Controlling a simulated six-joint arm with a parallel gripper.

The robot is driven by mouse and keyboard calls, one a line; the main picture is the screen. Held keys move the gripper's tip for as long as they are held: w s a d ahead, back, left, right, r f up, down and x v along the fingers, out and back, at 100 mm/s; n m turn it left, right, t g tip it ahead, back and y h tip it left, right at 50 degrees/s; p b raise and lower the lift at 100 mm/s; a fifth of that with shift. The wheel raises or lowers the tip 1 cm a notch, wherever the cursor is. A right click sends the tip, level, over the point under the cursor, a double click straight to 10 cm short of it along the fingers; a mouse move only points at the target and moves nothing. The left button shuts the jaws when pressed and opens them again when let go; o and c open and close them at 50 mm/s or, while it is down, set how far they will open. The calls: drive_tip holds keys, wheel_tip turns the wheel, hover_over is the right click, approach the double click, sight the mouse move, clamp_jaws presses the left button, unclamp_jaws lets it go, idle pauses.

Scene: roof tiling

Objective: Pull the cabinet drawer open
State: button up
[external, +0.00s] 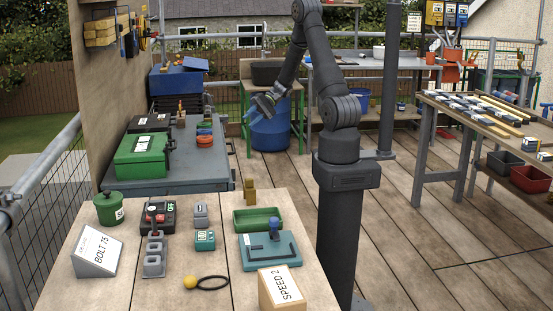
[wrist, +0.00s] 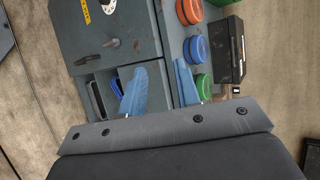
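The grey-blue cabinet (external: 215,168) stands left of my arm, behind the front table. In the wrist view its front (wrist: 75,40) fills the upper left, with a dial (wrist: 112,5) and small dark fittings (wrist: 113,43). Beside this panel is a recess or drawer space (wrist: 103,78) with dark and blue items; I cannot tell whether it is a drawer. My gripper (external: 249,117) hangs right of the cabinet and above its top level. In the wrist view my gripper (wrist: 160,66) has its two blue fingers apart, with nothing seen between them.
On the cabinet top are a green case (external: 142,155) and orange rolls (external: 205,141). A blue barrel (external: 270,133) stands behind my gripper. The front table (external: 120,285) holds a green tray (external: 257,219) and several small things. Decking (external: 415,230) is clear to the right.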

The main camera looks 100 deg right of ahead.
drive_tip(key=s+d+f+m+t+h, duration=0.1)
drive_tip(key=s+d+f+t+h, duration=0.2)
drive_tip(key=d+f, duration=0.4)
drive_tip(key=m+t+h, duration=0.2)
drive_tip(key=h, duration=0.1)
approach(233, 148)
drive_tip(key=x, duration=0.3)
drive_tip(key=d+x, duration=0.1)
drive_tip(key=x, duration=0.6)
drive_tip(key=shift+d+f, duration=0.35)
clamp_jaws()
